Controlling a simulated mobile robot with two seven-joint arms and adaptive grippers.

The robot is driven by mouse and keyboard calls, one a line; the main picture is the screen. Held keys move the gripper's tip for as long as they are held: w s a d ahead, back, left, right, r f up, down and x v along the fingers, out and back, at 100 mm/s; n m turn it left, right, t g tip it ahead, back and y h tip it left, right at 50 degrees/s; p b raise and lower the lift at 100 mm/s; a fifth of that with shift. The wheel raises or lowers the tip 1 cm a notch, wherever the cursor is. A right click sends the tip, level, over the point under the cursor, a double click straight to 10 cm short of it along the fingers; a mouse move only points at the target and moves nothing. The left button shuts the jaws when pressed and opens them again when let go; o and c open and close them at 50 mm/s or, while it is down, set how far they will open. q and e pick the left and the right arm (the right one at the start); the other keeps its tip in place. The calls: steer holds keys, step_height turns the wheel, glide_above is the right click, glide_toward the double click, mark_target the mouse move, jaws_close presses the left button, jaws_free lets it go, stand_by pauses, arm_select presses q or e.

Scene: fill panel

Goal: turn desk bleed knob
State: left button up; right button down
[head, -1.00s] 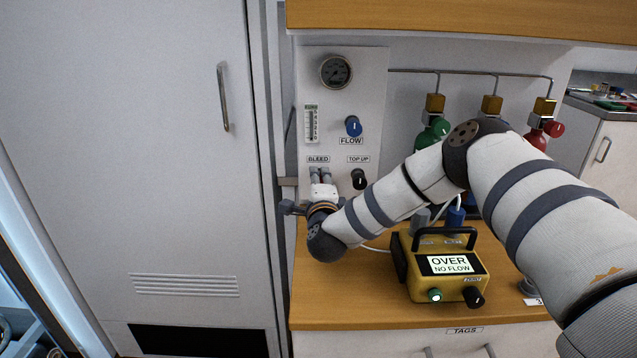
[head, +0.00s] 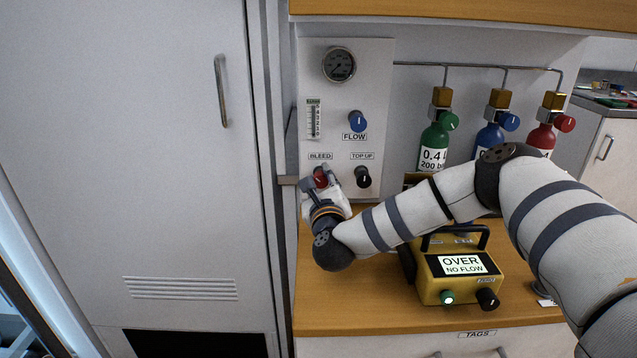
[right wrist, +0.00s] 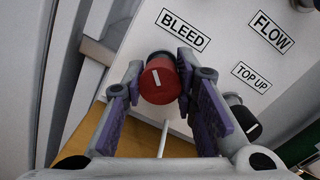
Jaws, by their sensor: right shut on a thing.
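The red bleed knob (head: 320,177) sits on the pale fill panel (head: 380,85), under the BLEED label (head: 320,156). In the right wrist view the knob (right wrist: 160,80) shows a white pointer line, tilted from upright in that picture. My right gripper (head: 326,180) is at the panel, shut on the knob with one finger on each side. The fingers (right wrist: 158,84) show purple pads in the right wrist view. The yellow desk unit (head: 462,275) reads OVER, NO FLOW. My left gripper is not in view.
The blue flow knob (head: 357,121) and black top up knob (head: 363,177) are close to the right of my gripper. A gauge (head: 339,65) is above. Green, blue and red bottles (head: 541,138) stand at right. A tall cabinet door (head: 130,120) is at left.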

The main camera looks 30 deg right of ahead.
steer(key=m+b, duration=0.1)
steer(key=m, duration=0.1)
steer(key=f+m+b, duration=0.1)
steer(key=m, duration=0.2)
steer(key=shift+m+h, duration=0.3)
steer(key=m+b, duration=0.2)
steer(key=m, duration=0.1)
steer(key=shift+r, duration=0.2)
arm_select(q)
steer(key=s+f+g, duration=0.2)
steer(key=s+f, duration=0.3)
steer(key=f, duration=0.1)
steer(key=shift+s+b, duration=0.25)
steer(key=shift+b, duration=0.15)
arm_select(e)
steer(key=shift+a+r+m, duration=0.1)
steer(key=shift+r+m, duration=0.05)
steer(key=shift+m, duration=0.25)
steer(key=shift+r, duration=0.1)
steer(key=c, duration=1.3)
jaws_free()
steer(key=shift+h, duration=0.3)
steer(key=shift+s, duration=0.1)
